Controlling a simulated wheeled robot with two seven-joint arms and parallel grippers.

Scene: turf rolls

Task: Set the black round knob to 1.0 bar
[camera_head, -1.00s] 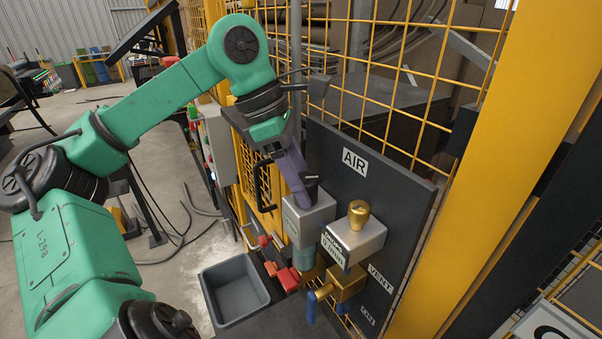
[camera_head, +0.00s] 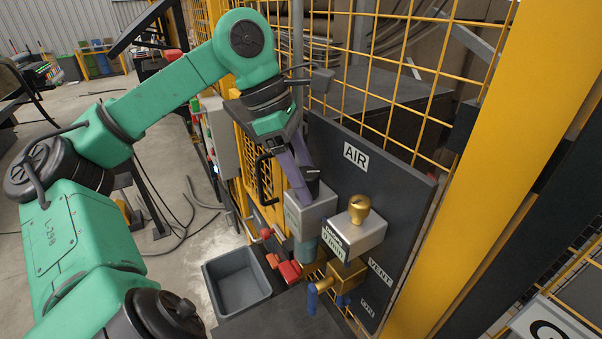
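My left gripper (camera_head: 306,184), with purple fingers, reaches down from the green arm onto the top of the left silver regulator block (camera_head: 308,213) on the dark AIR panel (camera_head: 400,200). A black part (camera_head: 313,175) shows at the fingertips, on top of that block. It may be the black round knob or a fingertip; I cannot tell which. The fingers hide most of that spot, so their gap and any grip are unclear. No pressure gauge reading can be made out. My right gripper is out of view.
A second silver block (camera_head: 355,232) with a gold knob (camera_head: 359,207) stands close to the right. Below are a brass valve (camera_head: 345,273) with blue handles and red fittings (camera_head: 289,270). A grey bin (camera_head: 237,282) stands lower left. Yellow mesh fencing rises behind.

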